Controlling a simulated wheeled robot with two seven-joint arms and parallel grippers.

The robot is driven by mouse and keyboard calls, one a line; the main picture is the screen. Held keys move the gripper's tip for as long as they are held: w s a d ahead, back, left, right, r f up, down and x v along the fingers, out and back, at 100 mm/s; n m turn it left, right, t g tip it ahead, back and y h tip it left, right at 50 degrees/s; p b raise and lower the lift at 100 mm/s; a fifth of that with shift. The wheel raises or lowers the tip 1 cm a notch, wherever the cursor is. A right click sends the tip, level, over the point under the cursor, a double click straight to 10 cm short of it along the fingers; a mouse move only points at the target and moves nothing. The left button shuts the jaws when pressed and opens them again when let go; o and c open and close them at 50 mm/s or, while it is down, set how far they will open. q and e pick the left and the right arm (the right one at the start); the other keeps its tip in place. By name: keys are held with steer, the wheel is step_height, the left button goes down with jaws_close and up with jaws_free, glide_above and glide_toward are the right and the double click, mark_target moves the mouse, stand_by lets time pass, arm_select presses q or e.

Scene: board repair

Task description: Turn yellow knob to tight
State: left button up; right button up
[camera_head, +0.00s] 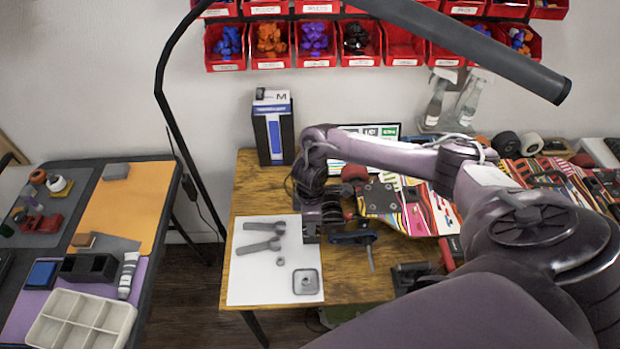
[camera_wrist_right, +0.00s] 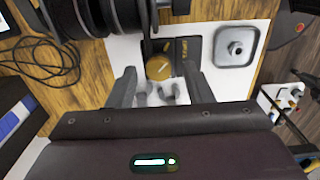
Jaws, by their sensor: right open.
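The yellow knob (camera_wrist_right: 158,67) shows in the right wrist view, with a pale line mark on its face. It sits against a dark plate (camera_wrist_right: 188,50) with small yellow lettering, too small to read surely. My right gripper (camera_wrist_right: 160,82) is open, with one finger to each side of the knob's near side. I cannot tell whether either finger touches the knob. In the head view my right gripper (camera_head: 311,236) points down over the wooden bench, and the knob is hidden there. My left gripper is not in view.
A white sheet (camera_head: 247,290) holds grey wrenches (camera_head: 262,236) and a square metal dish (camera_head: 306,281). Dark wheels (camera_wrist_right: 105,15) stand close to the gripper. A patterned skateboard deck (camera_head: 415,215) lies to the right. A blue-and-black box (camera_head: 273,130) stands at the back.

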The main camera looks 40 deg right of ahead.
steer(key=shift+f, duration=0.2)
steer(key=c, duration=1)
steer(key=shift+n, duration=0.6)
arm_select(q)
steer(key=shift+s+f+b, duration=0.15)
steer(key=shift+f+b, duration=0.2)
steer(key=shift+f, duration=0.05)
arm_select(e)
steer(key=shift+n, duration=1.1)
steer(key=o, duration=1)
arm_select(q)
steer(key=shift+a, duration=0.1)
arm_select(e)
steer(key=shift+r, duration=0.1)
